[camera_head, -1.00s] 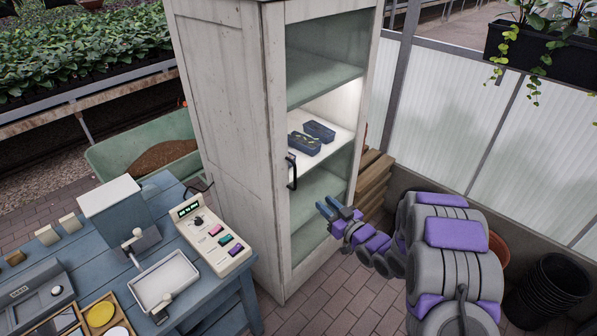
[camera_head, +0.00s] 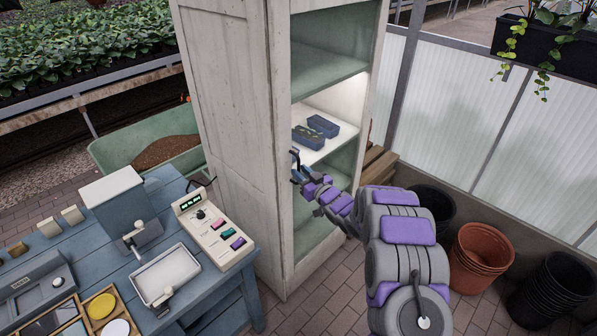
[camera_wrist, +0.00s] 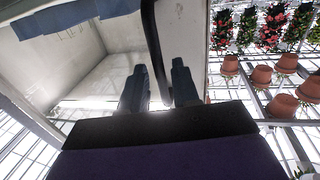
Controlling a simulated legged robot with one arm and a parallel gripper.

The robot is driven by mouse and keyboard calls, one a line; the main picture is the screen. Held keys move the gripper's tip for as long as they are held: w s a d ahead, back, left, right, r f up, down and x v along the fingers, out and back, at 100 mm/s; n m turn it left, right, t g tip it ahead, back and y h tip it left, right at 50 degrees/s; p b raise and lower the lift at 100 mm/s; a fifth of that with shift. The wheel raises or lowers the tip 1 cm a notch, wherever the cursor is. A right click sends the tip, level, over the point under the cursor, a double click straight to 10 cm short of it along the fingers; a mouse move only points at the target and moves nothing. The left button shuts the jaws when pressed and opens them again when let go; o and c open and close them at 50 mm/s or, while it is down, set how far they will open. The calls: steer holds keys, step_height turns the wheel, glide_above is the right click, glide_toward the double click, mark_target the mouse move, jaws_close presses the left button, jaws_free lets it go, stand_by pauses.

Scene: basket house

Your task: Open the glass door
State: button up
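The tall white cabinet (camera_head: 232,110) stands in the middle of the head view. Its glass door (camera_head: 330,65) faces right and looks shut. The dark door handle (camera_wrist: 152,40) runs between my two fingers in the wrist view. My gripper (camera_head: 297,165) is at the handle's height on the door's left edge, and it hides most of the handle in the head view. In the wrist view my gripper (camera_wrist: 160,85) is open, with a finger on each side of the handle. Visible gaps remain beside the handle, narrower on the right.
Two dark blue trays (camera_head: 322,126) sit on a lit shelf behind the glass. A blue workbench (camera_head: 110,245) with a control panel (camera_head: 213,228) stands left of the cabinet. Terracotta pots (camera_head: 482,258) and black pots (camera_head: 550,290) stand right. Brick floor (camera_head: 325,300) is clear in front.

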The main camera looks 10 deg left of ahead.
steer(key=shift+x, duration=1.05)
steer(key=shift+r, duration=0.1)
jaws_close()
